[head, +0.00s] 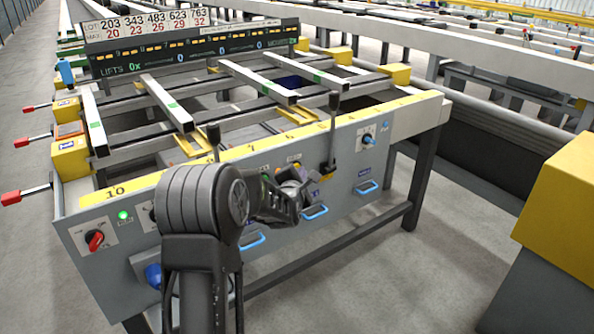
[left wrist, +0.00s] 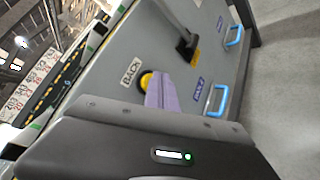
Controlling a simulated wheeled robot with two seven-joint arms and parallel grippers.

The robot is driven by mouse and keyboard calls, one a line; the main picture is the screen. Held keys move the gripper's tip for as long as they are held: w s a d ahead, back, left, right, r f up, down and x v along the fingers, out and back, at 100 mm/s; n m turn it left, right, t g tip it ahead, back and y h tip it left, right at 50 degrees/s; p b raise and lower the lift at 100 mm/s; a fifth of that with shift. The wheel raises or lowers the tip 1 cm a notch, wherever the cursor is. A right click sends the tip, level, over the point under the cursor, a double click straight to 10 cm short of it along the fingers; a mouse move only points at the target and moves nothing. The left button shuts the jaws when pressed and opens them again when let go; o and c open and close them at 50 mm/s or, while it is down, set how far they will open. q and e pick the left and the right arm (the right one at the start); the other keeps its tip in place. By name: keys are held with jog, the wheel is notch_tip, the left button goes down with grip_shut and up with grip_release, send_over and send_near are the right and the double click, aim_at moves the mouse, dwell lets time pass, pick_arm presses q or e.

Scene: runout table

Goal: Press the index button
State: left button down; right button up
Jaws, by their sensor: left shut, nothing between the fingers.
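The grey control panel (head: 345,160) stands in front of me, with buttons along its upper middle. My left gripper (head: 303,187) is shut and empty in front of it, just below a yellow button (head: 294,160). In the left wrist view its lavender fingers (left wrist: 174,92) point at the panel, beside a yellow button (left wrist: 146,80) by a label reading BACK (left wrist: 130,72). The fingers partly cover this button; I cannot tell whether they touch the panel. No button clearly labelled index can be made out; the hand may hide it. My right gripper is out of view.
A black lever (head: 332,130) rises right of the gripper. Blue handles (head: 315,212) stick out below. A red switch (head: 95,240) and green light (head: 123,215) are at the left. A yellow-topped block (head: 560,200) stands at the right; the floor between is clear.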

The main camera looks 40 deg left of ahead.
pick_arm(q)
jog(key=shift+w+a+b, duration=0.1)
jog(key=shift+a+b, duration=0.2)
jog(key=shift+b, duration=0.05)
jog(key=shift+d, duration=0.1)
dwell(0.5)
jog(key=shift+s+d, duration=0.3)
jog(key=shift+d, duration=0.55)
jog(key=d, duration=0.2)
jog(key=s+d, duration=0.1)
jog(key=d, duration=0.1)
jog(key=shift+s+d, duration=0.2)
jog(key=shift+d, duration=0.15)
dwell(0.7)
